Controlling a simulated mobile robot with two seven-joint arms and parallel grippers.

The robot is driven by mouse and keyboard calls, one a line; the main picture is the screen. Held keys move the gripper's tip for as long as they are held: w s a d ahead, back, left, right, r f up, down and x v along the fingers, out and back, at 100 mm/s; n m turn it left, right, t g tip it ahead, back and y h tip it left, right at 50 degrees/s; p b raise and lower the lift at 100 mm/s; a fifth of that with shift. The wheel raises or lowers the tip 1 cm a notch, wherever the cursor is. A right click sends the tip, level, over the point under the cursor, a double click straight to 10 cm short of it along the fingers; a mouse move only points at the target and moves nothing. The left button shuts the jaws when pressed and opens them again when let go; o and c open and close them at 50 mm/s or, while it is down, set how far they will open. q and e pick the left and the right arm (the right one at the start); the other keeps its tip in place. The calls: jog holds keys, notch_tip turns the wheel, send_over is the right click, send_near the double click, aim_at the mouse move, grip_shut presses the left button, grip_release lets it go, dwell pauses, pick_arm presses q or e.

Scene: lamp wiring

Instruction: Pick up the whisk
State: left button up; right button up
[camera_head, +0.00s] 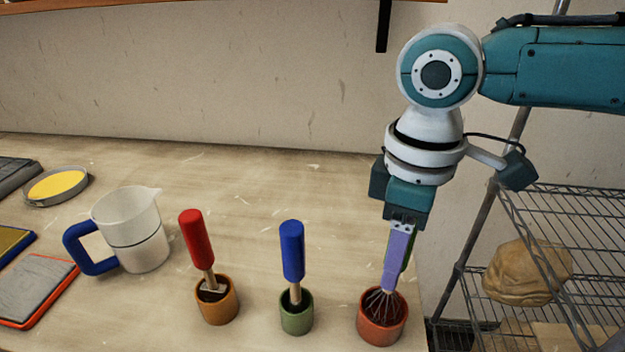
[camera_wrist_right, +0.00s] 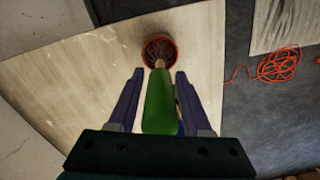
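The whisk stands in a red-orange pot (camera_head: 377,330) near the table's right edge. Its wire end (camera_head: 383,303) sits inside the pot. Its green handle (camera_wrist_right: 159,100) points up towards my right wrist camera. My right gripper (camera_head: 395,283) is above the pot, pointing down. In the wrist view its two purple fingers lie on either side of the green handle, with narrow gaps showing, so it is open around the handle. In the head view the near finger hides most of the handle. My left gripper is not in view.
A blue-handled tool (camera_head: 292,250) in a green pot (camera_head: 297,318) and a red-handled tool (camera_head: 195,240) in an orange pot (camera_head: 217,308) stand to the left. Further left is a jug (camera_head: 138,235). A wire rack (camera_head: 560,215) stands beyond the table's right edge.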

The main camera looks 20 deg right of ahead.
grip_shut()
dwell(1.0)
